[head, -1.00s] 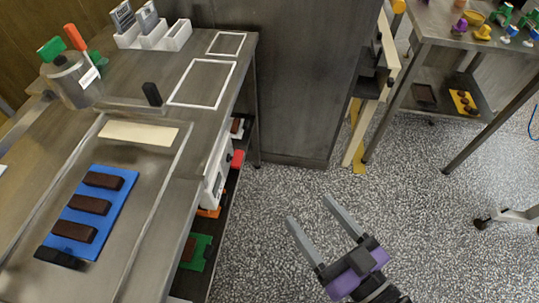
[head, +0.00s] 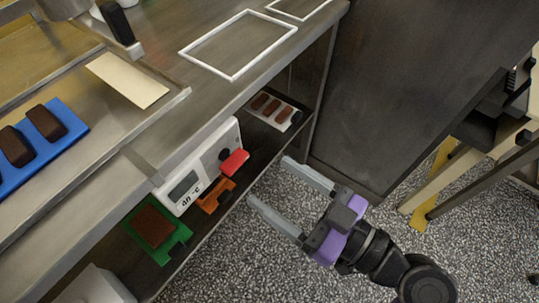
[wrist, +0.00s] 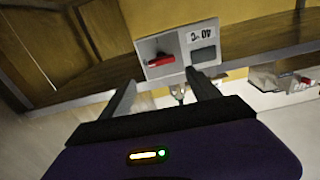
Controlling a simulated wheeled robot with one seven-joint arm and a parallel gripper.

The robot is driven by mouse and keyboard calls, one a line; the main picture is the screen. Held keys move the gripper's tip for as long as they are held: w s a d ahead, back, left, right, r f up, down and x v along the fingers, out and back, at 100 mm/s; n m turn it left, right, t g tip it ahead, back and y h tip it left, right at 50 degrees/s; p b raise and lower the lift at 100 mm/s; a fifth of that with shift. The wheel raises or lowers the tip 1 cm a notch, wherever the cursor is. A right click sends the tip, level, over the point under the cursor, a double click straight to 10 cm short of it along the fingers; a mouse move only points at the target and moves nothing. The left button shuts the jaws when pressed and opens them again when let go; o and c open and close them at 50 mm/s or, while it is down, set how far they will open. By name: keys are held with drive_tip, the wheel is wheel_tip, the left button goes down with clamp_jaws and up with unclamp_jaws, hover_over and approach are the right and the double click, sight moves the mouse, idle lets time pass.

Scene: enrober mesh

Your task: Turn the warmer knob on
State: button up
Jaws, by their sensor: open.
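The warmer (head: 178,170) is a white box under the counter edge, its display (head: 184,190) reading about 40 °C. Its red knob (head: 235,162) has a bar-shaped handle and sits on the front panel, beside the display. In the wrist view the panel appears upside down, with the red knob (wrist: 161,61) left of the display (wrist: 203,56). My gripper (head: 267,181) is open and empty, its fingers pointing at the panel. It is in front of the knob and apart from it. In the wrist view the knob lies just beyond and between the two fingertips (wrist: 160,80).
The steel counter (head: 150,125) overhangs the warmer. A lower shelf holds an orange item (head: 216,196), a green tray with a brown block (head: 155,230) and a white tray with brown bars (head: 272,110). A dark cabinet (head: 410,90) stands to the right. Speckled floor is open around my arm.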

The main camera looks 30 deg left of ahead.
sight(240, 164)
drive_tip(key=shift+n, duration=0.4)
drive_tip(key=shift+w+a+f, duration=0.1)
drive_tip(key=shift+a+f, duration=0.05)
drive_tip(key=shift+a, duration=3.75)
drive_tip(key=c, duration=1.4)
drive_tip(key=shift+o, duration=0.2)
